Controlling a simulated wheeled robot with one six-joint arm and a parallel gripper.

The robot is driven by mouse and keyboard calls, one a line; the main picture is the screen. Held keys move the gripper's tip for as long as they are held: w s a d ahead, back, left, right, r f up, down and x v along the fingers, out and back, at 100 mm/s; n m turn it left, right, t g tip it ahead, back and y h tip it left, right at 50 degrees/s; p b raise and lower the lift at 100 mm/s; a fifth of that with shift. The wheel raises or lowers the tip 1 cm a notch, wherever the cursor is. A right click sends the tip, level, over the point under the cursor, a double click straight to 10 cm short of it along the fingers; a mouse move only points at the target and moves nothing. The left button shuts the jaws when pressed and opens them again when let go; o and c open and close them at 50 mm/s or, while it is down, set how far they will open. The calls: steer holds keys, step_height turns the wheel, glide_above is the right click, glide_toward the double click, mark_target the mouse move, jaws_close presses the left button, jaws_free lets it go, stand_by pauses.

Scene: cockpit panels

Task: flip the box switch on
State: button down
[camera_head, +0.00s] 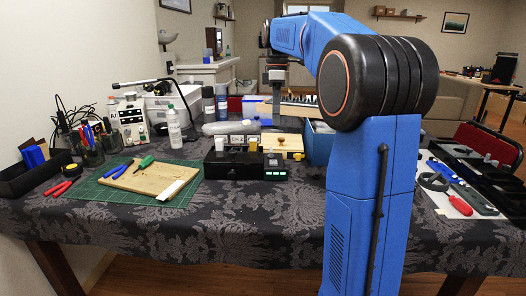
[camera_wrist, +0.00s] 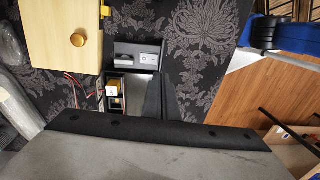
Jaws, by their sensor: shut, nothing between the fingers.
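My gripper (camera_head: 276,106) points down above the back middle of the table, shut and empty, behind the wooden box with the brass knob (camera_head: 291,147). In the wrist view a small dark grey box with a light switch panel (camera_wrist: 138,56) lies right of the wooden box (camera_wrist: 60,35). I cannot tell whether its switch is on or off. Below it is an open compartment with a white and yellow part (camera_wrist: 113,93) and red wires beside it.
A black box (camera_head: 232,166) and a small unit with green lights (camera_head: 275,168) stand in front. A wooden board (camera_head: 153,177) lies on a green mat (camera_head: 110,193) at left. A bottle (camera_head: 174,128) stands behind. The dark patterned cloth is clear along the front edge.

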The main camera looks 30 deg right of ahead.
mark_target(273, 162)
steer(key=shift+w+d+r, duration=0.1)
steer(key=shift+w, duration=0.7)
steer(key=f, duration=0.4)
steer(key=s+f, duration=0.1)
steer(key=f, duration=0.9)
steer(key=shift+s+a, duration=0.3)
steer(key=shift+a, duration=0.1)
steer(key=shift+s+f, duration=0.1)
steer(key=shift+f, duration=0.05)
steer(key=shift+w+d+r, duration=0.25)
steer(key=shift+w+d, duration=0.1)
steer(key=shift+w, duration=0.35)
